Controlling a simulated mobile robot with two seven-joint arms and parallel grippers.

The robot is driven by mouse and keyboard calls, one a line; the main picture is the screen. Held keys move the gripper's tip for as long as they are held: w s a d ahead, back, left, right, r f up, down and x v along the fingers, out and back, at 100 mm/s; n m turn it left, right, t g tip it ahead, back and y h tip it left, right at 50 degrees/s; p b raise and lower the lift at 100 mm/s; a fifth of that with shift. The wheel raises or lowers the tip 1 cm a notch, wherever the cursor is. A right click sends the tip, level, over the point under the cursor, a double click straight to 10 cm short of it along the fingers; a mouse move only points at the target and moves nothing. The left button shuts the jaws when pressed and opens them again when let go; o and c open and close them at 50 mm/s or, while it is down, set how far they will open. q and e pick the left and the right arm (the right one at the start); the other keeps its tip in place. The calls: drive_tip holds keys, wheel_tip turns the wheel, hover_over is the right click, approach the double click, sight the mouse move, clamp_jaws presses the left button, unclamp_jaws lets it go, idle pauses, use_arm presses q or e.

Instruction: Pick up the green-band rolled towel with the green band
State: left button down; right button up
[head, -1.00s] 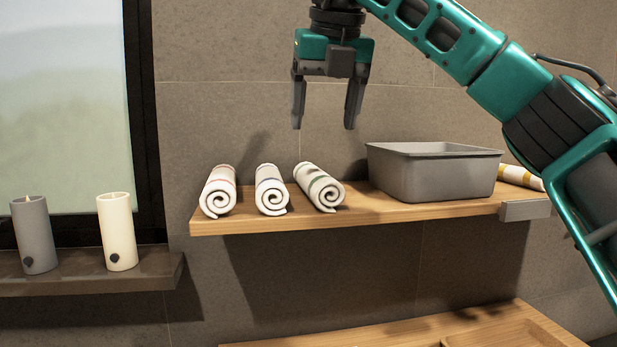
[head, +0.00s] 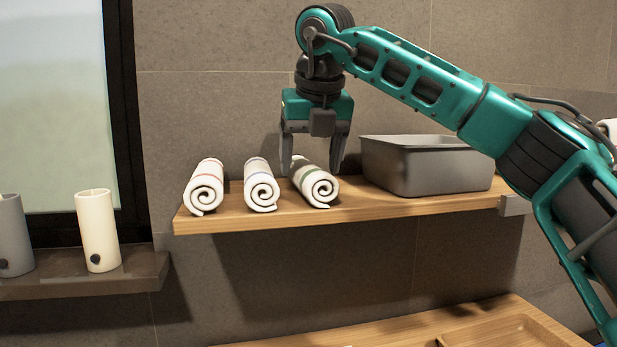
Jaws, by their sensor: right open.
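The green-band rolled towel (head: 316,185) lies on the wooden shelf (head: 400,207), white with green stripes, its spiral end facing me. It is the rightmost of three rolled towels. My right gripper (head: 312,172) points down, its fingers apart on either side of this towel's upper back part. It is open and does not visibly grip the towel; whether a finger touches it, I cannot tell. My left gripper is not in view.
A rolled towel with a blue band (head: 261,188) lies close on the left, and one with a reddish band (head: 205,188) further left. A grey bin (head: 430,168) stands close on the right. A cream candle (head: 97,230) and a grey candle (head: 13,237) stand on the sill.

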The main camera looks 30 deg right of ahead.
sight(309, 161)
drive_tip(key=shift+x, duration=1.2)
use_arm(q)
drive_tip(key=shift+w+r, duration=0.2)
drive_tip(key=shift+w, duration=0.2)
use_arm(e)
drive_tip(key=shift+f, duration=0.15)
drive_tip(key=shift+c, duration=0.5)
drive_tip(key=c, duration=0.7)
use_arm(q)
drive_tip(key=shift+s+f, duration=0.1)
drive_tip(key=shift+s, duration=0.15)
